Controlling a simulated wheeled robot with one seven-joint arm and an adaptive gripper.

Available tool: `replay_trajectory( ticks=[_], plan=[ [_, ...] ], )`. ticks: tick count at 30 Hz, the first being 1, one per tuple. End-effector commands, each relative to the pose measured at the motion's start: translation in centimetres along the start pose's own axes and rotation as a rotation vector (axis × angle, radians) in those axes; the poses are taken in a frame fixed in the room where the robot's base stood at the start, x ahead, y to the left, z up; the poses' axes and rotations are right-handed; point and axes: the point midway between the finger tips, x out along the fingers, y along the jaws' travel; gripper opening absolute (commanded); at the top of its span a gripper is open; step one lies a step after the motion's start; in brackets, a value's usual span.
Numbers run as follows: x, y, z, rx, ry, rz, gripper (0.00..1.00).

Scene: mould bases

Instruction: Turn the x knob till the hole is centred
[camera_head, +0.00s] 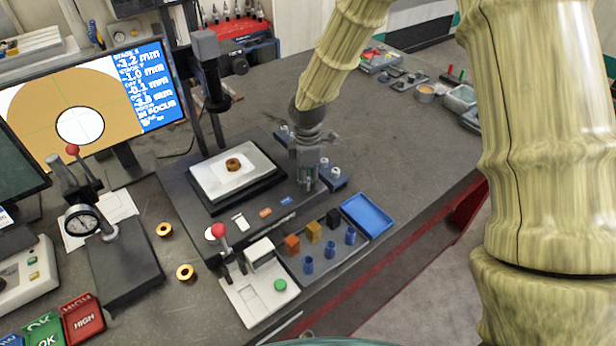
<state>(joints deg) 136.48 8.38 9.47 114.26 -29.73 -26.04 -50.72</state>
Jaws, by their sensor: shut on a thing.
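The monitor (136,92) shows a magnified tan ring with a white hole (80,126). Thin green cross lines run over it; I cannot tell exactly how far the hole lies from their crossing. The ring-shaped part (233,165) lies on the white plate of the stage (212,181) under the dark scope column. My gripper (308,180) points down at the stage's right edge, shut on what seems to be the x knob, which its fingers hide.
A blue tray (367,214) and small coloured blocks with blue cups lie in front of my gripper. A red-knobbed lever (219,232) and a white box with a green button (280,285) stand at the front.

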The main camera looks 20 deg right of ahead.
Motion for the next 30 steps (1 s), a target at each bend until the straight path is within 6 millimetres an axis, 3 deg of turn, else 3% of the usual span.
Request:
replay_trajectory(
  ticks=[14, 15, 18, 30],
  plan=[
    [0.25, -0.21, -0.13, -0.014, 0.001, -0.004, 0.11],
    [0.25, -0.22, -0.13, -0.014, 0.001, -0.004, 0.4],
    [0.22, -0.19, -0.1, -0.014, 0.001, -0.004, 0.56],
    [-0.35, -0.04, -0.05, -0.012, 0.001, 0.0, 0.56]
  ],
)
